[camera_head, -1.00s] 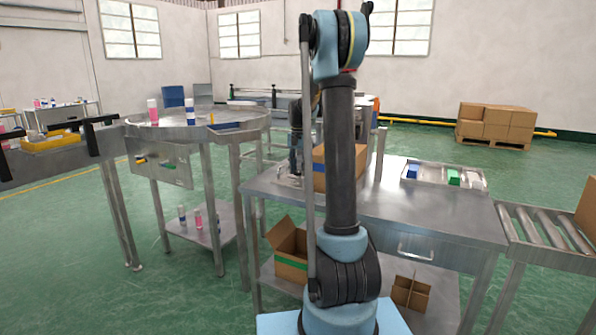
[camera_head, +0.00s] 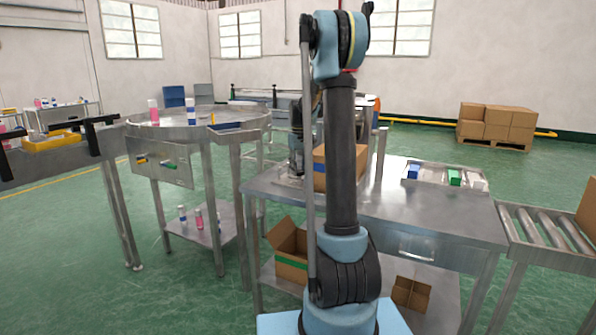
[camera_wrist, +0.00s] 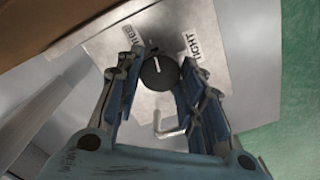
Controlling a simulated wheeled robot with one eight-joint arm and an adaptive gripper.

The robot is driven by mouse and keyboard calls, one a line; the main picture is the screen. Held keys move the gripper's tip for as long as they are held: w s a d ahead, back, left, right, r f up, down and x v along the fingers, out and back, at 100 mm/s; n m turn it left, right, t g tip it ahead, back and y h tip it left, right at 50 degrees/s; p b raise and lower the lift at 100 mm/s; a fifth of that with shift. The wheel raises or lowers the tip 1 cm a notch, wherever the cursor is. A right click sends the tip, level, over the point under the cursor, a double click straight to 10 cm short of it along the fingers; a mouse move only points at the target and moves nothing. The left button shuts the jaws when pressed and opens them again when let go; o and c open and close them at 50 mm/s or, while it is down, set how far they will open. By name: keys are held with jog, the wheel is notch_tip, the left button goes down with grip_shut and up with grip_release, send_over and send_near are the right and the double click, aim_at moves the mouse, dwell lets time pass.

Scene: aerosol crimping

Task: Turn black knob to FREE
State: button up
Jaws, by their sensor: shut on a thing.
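The black knob (camera_wrist: 160,75) is in the wrist view, on a pale metal plate (camera_wrist: 232,60). Its white pointer line points up in the picture, between the two labels. The FREE label (camera_wrist: 122,33) is at upper left, partly covered by a finger; the TIGHT label (camera_wrist: 191,44) is at upper right. My gripper (camera_wrist: 162,62) has its fingers on both sides of the knob, shut on it. In the head view, the knob is not visible and the gripper's details cannot be made out behind the cardboard box.
A bent metal rod (camera_wrist: 170,129) lies below the knob between the fingers. A cardboard box (camera_head: 320,178) stands on the metal workbench (camera_head: 430,215). A round table (camera_head: 175,130) with bottles is at left; a roller conveyor (camera_head: 550,235) is at right.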

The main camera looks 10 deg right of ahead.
aim_at(299, 171)
jog(key=shift+d+n, duration=0.1)
jog(key=shift+n, duration=1)
jog(key=o, duration=1.1)
jog(key=shift+w, duration=0.1)
jog(key=shift+c, duration=0.2)
notch_tip(299, 171, up, 12)
jog(key=shift+f, duration=0.1)
